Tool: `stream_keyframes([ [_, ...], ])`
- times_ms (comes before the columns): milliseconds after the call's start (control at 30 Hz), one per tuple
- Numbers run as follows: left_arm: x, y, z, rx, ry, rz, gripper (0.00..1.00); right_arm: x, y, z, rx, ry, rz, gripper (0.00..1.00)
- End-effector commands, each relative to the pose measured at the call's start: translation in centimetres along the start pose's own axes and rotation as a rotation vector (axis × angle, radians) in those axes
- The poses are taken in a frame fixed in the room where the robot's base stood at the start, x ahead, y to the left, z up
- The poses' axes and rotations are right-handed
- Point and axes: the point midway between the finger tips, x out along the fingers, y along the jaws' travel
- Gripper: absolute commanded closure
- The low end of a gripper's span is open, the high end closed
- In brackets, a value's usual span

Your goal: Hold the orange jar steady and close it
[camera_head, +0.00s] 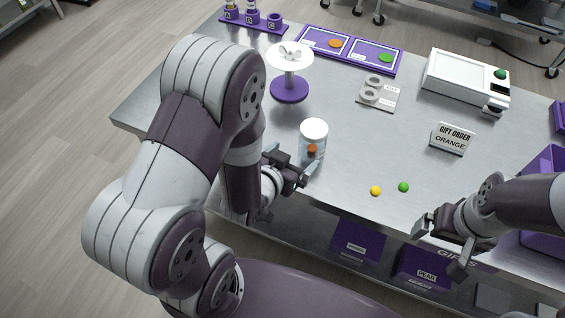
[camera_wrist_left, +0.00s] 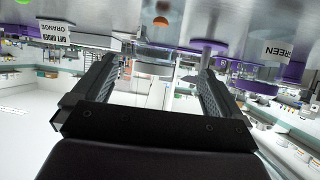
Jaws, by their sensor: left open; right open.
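The orange jar (camera_head: 313,147) is a clear jar with an orange gummy inside, standing upright near the table's front edge. A white lid (camera_head: 314,129) is on its top; I cannot tell whether it is tight. My left gripper (camera_head: 293,171) is open, low beside the jar on its near-left side. In the left wrist view, which is upside down, the jar (camera_wrist_left: 158,49) appears ahead, between the spread fingers of the left gripper (camera_wrist_left: 155,72). My right gripper (camera_head: 441,243) is open and empty at the table's front edge, well right of the jar.
A yellow gummy (camera_head: 376,190) and a green gummy (camera_head: 403,187) lie right of the jar. A sign reading "GIFT ORDER ORANGE" (camera_head: 452,139) stands farther right. A white-topped purple stand (camera_head: 289,88) is behind the jar. The table between jar and sign is clear.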

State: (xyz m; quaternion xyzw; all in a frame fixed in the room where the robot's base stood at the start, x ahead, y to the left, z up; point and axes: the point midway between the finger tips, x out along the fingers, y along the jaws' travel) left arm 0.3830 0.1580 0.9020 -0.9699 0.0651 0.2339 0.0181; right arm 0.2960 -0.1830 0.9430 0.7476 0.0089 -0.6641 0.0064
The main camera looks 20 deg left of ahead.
Motion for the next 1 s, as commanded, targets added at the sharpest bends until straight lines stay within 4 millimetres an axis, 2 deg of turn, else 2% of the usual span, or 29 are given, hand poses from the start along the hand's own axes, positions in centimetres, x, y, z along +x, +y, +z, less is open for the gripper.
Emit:
stream_keyframes([
  [100,0.6,-0.7,-0.1,-0.004,-0.176,-0.021,0.0,0.0,0.0,0.0,0.0,0.0,0.0,0.0],
  [167,0.2,-1.1,0.0,-0.012,-0.303,-0.033,0.0,0.0,0.0,0.0,0.0,0.0,0.0,0.0],
  [300,-2.8,-1.7,0.5,-0.044,-0.598,-0.056,0.0,0.0,0.0,0.0,0.0,0.0,0.0,0.0],
  [500,-8.0,-1.6,0.5,-0.088,-0.889,-0.063,0.0,0.0,0.0,0.0,0.0,0.0,0.0,0.0],
  [633,-9.6,-1.4,0.4,-0.1,-0.966,-0.062,0.0,0.0,0.0,0.0,0.0,0.0,0.0,0.0],
  [900,-9.9,-1.4,0.5,-0.102,-0.98,-0.062,0.0,0.0,0.0,0.0,0.0,0.0,0.0,0.0],
  [967,-10.1,-1.4,0.0,-0.101,-0.979,-0.062,0.0,-0.5,0.0,-0.1,0.0,0.0,0.0,0.0],
  [1000,-10.5,-1.4,-0.8,-0.101,-0.979,-0.062,0.0,-1.4,0.0,-0.1,0.0,0.0,0.0,0.0],
])
